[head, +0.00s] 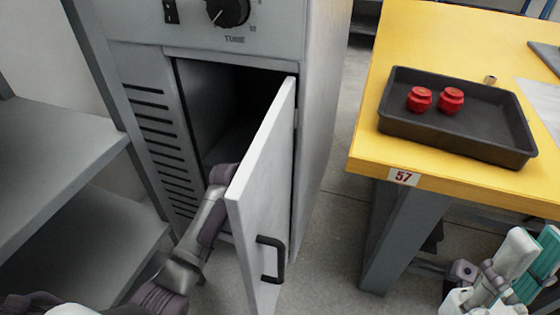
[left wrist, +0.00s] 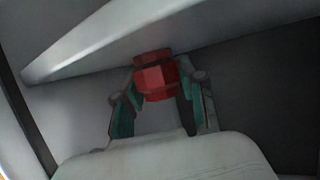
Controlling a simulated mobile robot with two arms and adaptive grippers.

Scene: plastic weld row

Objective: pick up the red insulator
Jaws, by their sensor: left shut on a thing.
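A red insulator (left wrist: 156,78) shows in the left wrist view, with a faceted body and a wider end. My left gripper (left wrist: 158,92) is shut on it, with a teal-padded finger on either side. In the head view my left arm reaches behind the open door of the grey cabinet, and the gripper and held insulator are hidden there. Two more red insulators, a left one (head: 419,99) and a right one (head: 451,100), stand side by side in the black tray (head: 455,146). My right gripper (head: 510,272) is low at the right edge, partly cut off; its opening is unclear.
The cabinet door (head: 262,190), with a black handle (head: 271,258), stands open beside my left arm. Grey shelves (head: 60,150) stand at the left.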

